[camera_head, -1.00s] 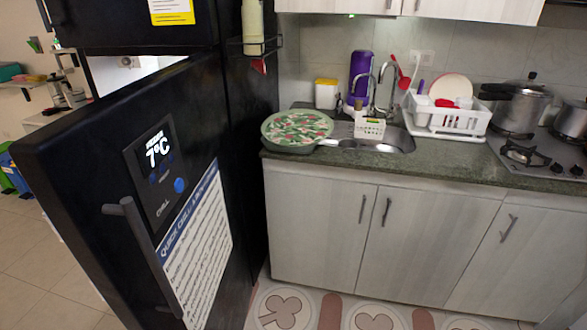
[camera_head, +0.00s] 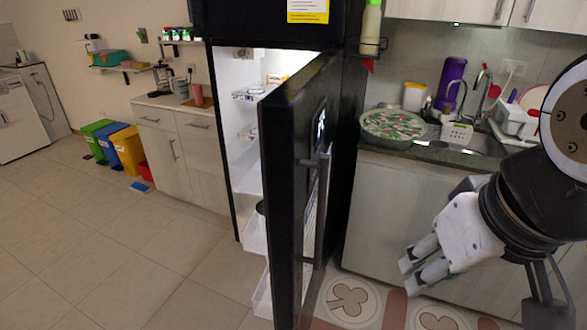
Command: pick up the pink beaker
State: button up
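A small pink upright vessel, which looks like the pink beaker (camera_head: 197,95), stands on the far counter at the left, beside a glass jug-like appliance. It is small in the picture. My gripper (camera_head: 410,274) hangs at the lower right, in front of the sink cabinets and far from the pink vessel. Its two fingers point down and left, and nothing shows between them. From this angle I cannot tell how far apart they are.
The black fridge door (camera_head: 285,190) stands open between my gripper and the far counter (camera_head: 150,99). Colored bins (camera_head: 128,150) stand left of that counter. Spice dispensers (camera_head: 178,35) sit on a shelf above it. The tiled floor (camera_head: 150,260) at left is clear.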

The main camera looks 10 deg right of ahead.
aim_at(197, 88)
jog(key=i+j+u, duration=0.15)
jog(key=j+u, duration=0.2)
jog(key=j, duration=0.2)
jog(key=i+j+u, duration=0.3)
jog(key=j, duration=0.2)
jog(key=i+j+u, duration=0.2)
jog(key=j+u, duration=0.15)
jog(key=i+j+u, duration=0.4)
jog(key=i+j, duration=0.15)
jog(key=i, duration=0.2)
jog(key=i+j, duration=0.2)
jog(key=i, duration=0.25)
jog(key=i+j+u, duration=0.15)
jog(key=i, duration=0.3)
jog(key=i+l+z, duration=0.2)
jog(key=i+z, duration=0.55)
jog(key=i, duration=0.25)
jog(key=i+z, duration=0.4)
jog(key=i+j+z, duration=0.35)
jog(key=i, duration=0.25)
jog(key=i+z, duration=0.5)
jog(key=i, duration=1.1)
